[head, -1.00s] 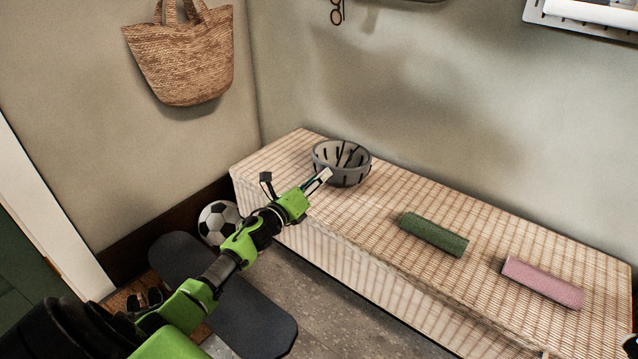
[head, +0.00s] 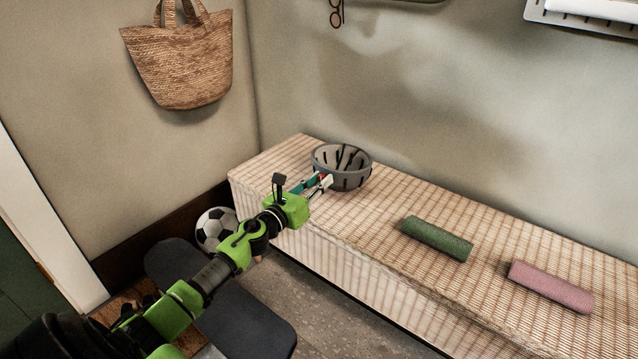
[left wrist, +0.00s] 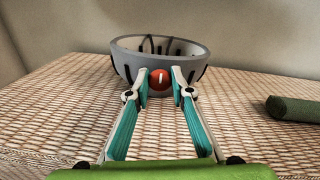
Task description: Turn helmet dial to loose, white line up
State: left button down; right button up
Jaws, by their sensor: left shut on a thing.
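The grey helmet (head: 352,181) lies bowl-like, hollow side up with dark straps inside, on the woven bench top near the wall corner. It also shows in the left wrist view (left wrist: 126,62). Its round orange-red dial (left wrist: 159,86) faces my wrist camera. A short white line on the dial stands close to upright, its top leaning slightly right. My left gripper (head: 323,182) is at the helmet's near side. In the left wrist view its fingertips (left wrist: 160,82) are shut on the dial, one on each side. My right gripper is not in view.
A green roll (head: 437,238) and a pink roll (head: 551,286) lie on the bench (head: 400,270) to the right. A football (head: 215,229) and a dark board (head: 230,305) are on the floor at the left. A woven bag (head: 180,65) hangs on the wall.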

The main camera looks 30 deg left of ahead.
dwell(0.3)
pick_arm(q)
jog(key=c, duration=1.8)
grip_release()
jog(key=shift+c, duration=0.2)
jog(key=shift+s, duration=0.1)
jog(key=s, duration=1.2)
jog(key=shift+a, duration=0.15)
